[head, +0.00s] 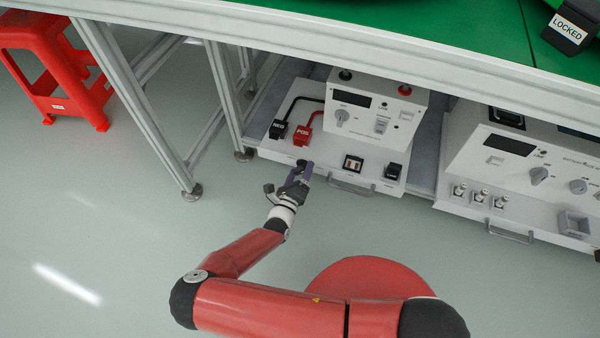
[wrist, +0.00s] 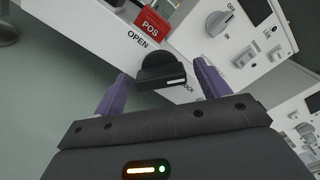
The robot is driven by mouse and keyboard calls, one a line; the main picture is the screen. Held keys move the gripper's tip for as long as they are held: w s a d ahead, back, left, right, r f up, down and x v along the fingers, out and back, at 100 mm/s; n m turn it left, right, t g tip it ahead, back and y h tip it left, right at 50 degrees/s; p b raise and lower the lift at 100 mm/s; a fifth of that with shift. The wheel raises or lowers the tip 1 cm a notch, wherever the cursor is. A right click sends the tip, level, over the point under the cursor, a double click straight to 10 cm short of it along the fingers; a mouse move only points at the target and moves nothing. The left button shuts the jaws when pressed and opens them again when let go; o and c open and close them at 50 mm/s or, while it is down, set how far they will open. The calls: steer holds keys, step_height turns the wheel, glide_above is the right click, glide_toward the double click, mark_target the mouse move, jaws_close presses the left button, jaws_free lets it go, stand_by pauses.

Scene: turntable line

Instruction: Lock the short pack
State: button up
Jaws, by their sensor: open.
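A white bench unit (head: 330,150) stands on the low shelf under the green table. At its front left is a black round knob with a raised bar (wrist: 160,72), plainest in the wrist view. The word OPEN is printed on its left and a partly hidden word ending in "OCK" on its right. A white mark shows on the bar's lower right; which word it is set to I cannot tell. My gripper (head: 304,169) is at this knob. In the wrist view its purple fingers (wrist: 162,90) are open, one on each side of the bar, with gaps.
Red POS (head: 302,129) and black NEG (head: 278,130) blocks with cables sit behind the knob. A dark slot (head: 353,163) and a black socket (head: 393,171) are to the right. A silver handle (head: 350,188) sticks out in front.

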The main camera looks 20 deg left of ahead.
steer(key=shift+c, duration=0.3)
steer(key=c, duration=0.9)
steer(key=shift+r+m+p, duration=0.1)
steer(key=shift+m+p, duration=0.2)
steer(key=shift+p, duration=0.15)
steer(key=shift+m+p, duration=0.3)
steer(key=m+p, duration=0.2)
steer(key=m, duration=0.1)
steer(key=shift+d+p, duration=0.1)
steer(key=shift+p, duration=0.3)
steer(key=m+p, duration=0.3)
steer(key=m, duration=0.3)
steer(key=shift+f, duration=0.2)
